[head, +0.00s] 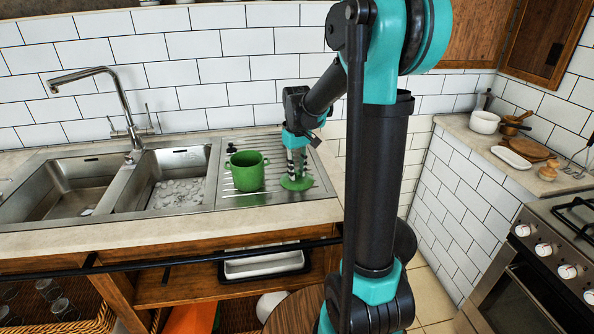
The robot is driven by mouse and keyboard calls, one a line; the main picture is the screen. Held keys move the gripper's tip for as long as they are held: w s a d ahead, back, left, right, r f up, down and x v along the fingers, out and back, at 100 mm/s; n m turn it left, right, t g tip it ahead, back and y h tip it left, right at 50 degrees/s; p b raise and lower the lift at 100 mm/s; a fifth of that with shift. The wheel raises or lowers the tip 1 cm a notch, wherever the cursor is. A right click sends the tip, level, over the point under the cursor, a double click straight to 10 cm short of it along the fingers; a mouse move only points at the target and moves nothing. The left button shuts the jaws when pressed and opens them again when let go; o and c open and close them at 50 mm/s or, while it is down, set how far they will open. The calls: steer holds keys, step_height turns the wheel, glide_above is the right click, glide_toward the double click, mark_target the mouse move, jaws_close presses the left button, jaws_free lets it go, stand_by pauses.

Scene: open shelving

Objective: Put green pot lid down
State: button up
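The green pot lid (297,183) is at the right part of the metal drainboard, low against its surface. I cannot tell whether it rests flat there or is just above it. My gripper (297,172) points down directly over the lid, with its striped fingertips at the lid's middle. A narrow gap shows between the fingers, and the lid's knob is not clear, so I cannot tell whether they hold it. A green two-handled pot (247,172) stands upright and open on the drainboard, just left of the lid and apart from it.
The metal drainboard (226,197) has small free strips around the pot. A double sink with a tall faucet (124,110) lies to the left. White tiled wall rises behind. A stove (560,240) and a side counter with a white pot (484,122) stand at the right.

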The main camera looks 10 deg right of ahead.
mark_target(297, 171)
steer(key=shift+o, duration=1)
steer(key=shift+r, duration=0.1)
step_height(297, 171, up, 12)
